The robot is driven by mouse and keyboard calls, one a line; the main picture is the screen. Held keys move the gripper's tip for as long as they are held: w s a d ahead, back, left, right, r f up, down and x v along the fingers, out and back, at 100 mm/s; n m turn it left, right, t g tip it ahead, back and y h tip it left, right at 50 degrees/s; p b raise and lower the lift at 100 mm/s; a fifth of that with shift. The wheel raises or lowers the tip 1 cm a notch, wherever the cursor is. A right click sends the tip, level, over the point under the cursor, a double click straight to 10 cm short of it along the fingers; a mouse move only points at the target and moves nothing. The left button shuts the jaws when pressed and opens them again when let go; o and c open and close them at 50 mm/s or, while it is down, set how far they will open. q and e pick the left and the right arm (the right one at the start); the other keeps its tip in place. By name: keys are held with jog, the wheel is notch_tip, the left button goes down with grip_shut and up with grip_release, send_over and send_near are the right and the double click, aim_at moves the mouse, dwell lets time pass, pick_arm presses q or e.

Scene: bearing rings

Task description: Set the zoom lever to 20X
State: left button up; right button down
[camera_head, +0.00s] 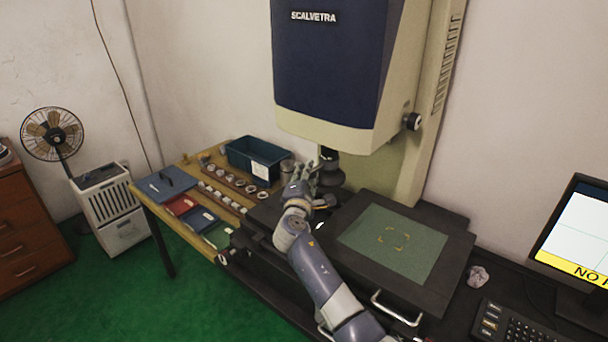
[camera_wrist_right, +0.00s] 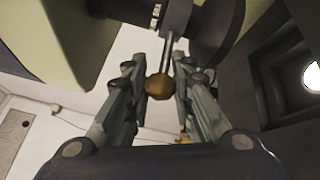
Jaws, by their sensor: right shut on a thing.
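The zoom lever shows in the right wrist view as a thin metal rod ending in a round brass knob (camera_wrist_right: 159,87). It sticks out of a dark lens barrel (camera_wrist_right: 176,14) with small white marks, too small to read. My right gripper (camera_wrist_right: 158,92) has its two fingers on either side of the knob and is shut on it. In the head view my right gripper (camera_head: 307,182) is beside the dark lens (camera_head: 331,168) under the large SCALVETRA measuring machine (camera_head: 330,65); the lever is hidden there. My left gripper is not in view.
The stage with a green glass plate (camera_head: 395,240) lies right of my right arm. A wooden table (camera_head: 150,193) at left holds a dark green bin (camera_head: 252,158), rings and coloured folders. A keyboard (camera_head: 510,325) and monitor (camera_head: 580,235) stand at right.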

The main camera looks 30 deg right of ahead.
jog(key=shift+s+d+f, duration=0.25)
jog(key=shift+s+d, duration=0.15)
jog(key=shift+d, duration=0.05)
jog(key=c, duration=1.8)
grip_release()
jog(key=o, duration=0.4)
jog(key=shift+d, duration=0.1)
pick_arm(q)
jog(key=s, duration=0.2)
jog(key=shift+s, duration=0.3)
pick_arm(e)
jog(key=shift+o, duration=0.2)
jog(key=v, duration=1.2)
